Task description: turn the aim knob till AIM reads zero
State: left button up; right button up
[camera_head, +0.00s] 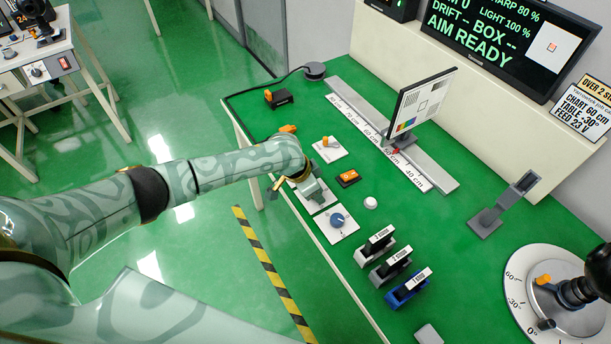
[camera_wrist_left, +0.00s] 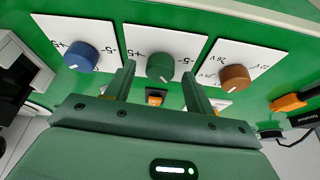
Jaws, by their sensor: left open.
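A green knob (camera_wrist_left: 160,67) on a white plate marked -5 and +5 sits between my open left gripper's fingertips (camera_wrist_left: 158,72) in the wrist view. Whether the fingers touch it I cannot tell. In the head view my left gripper (camera_head: 309,189) hides this knob. A blue knob (camera_wrist_left: 81,57) with similar marks is on the left plate and shows in the head view (camera_head: 337,219). A brown knob (camera_wrist_left: 234,77) is on the right plate, marked in volts. The screen (camera_head: 483,38) shows "M 0", its start cut off, and "AIM READY". My right gripper is out of view.
A test chart (camera_head: 421,102) stands on a scaled rail. An orange switch (camera_head: 348,177) and a white button (camera_head: 371,203) lie right of the gripper. Several labelled blocks (camera_head: 390,264) stand nearer. A round dial (camera_head: 528,296) is at lower right.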

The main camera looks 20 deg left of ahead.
pick_arm(q)
jog(key=p+v, duration=0.6)
jog(key=v, duration=0.9)
jog(key=shift+a+r, duration=0.2)
jog(key=shift+r, duration=0.05)
jog(key=shift+d, duration=0.1)
